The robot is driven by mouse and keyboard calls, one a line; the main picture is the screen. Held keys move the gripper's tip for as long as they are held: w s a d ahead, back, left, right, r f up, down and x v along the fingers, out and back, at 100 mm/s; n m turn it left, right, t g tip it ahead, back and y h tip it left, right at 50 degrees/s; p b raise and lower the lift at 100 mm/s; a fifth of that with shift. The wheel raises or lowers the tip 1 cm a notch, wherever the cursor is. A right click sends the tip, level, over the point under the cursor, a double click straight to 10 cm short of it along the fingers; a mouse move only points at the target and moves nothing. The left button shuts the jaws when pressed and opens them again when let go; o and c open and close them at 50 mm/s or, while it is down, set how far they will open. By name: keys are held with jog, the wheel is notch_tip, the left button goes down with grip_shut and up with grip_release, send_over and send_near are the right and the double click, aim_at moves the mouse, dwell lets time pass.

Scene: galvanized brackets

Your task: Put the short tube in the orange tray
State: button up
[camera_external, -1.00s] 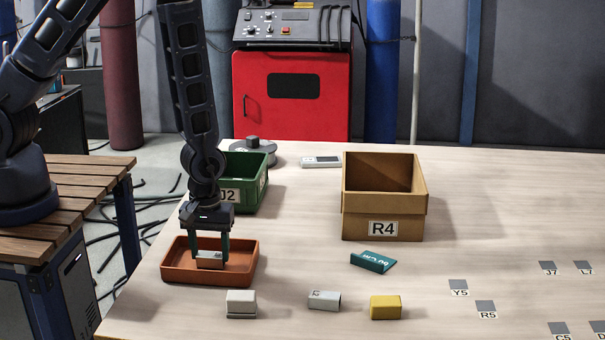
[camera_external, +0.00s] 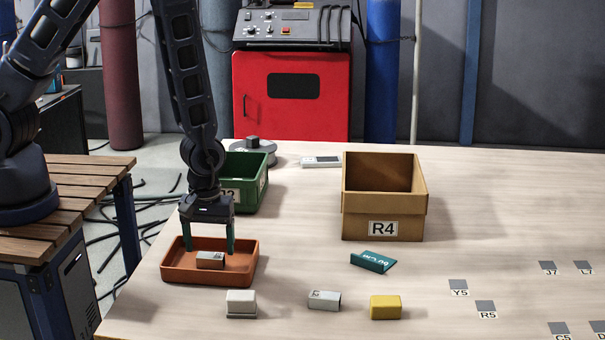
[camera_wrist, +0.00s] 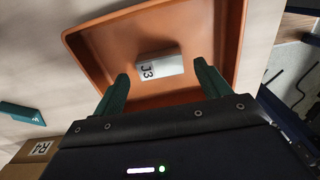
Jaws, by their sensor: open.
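The orange tray (camera_external: 210,278) sits at the left front of the table; its inside also fills the middle of the wrist view (camera_wrist: 95,50). A short grey tube (camera_external: 210,260) lies on the tray floor; in the wrist view the tube (camera_wrist: 163,64) bears the label J3. My gripper (camera_external: 209,248) is open above the tray, its two green fingers apart and not touching the tube. In the wrist view the fingers (camera_wrist: 160,85) show on either side, nearer the camera than the tube.
In front of the tray stand a grey-white block (camera_external: 241,302), another grey tube (camera_external: 324,300) and a yellow block (camera_external: 385,307). A teal bracket (camera_external: 373,262) lies near the cardboard box (camera_external: 383,228). A green bin (camera_external: 250,190) stands behind my gripper. The table's right middle is mostly clear.

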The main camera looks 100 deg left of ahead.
notch_tip(320, 180, up, 11)
notch_tip(320, 180, up, 10)
jog(key=f+m+t+h, duration=0.1)
jog(key=m, duration=0.3)
send_over(210, 256)
jog(key=s+d, duration=0.1)
jog(key=d, duration=0.1)
jog(key=s+d+r+m+t, duration=0.15)
jog(key=s+r+m, duration=0.35)
jog(key=r, duration=0.6)
jog(key=s+r+m+t+y, duration=0.1)
jog(key=s+r+m+t, duration=0.1)
jog(key=s+r+m, duration=0.7)
jog(key=s+r, duration=0.5)
jog(key=s, duration=0.1)
jog(key=shift+s+d+r, duration=0.2)
jog(key=shift+s+d, duration=0.05)
jog(key=shift+s, duration=0.05)
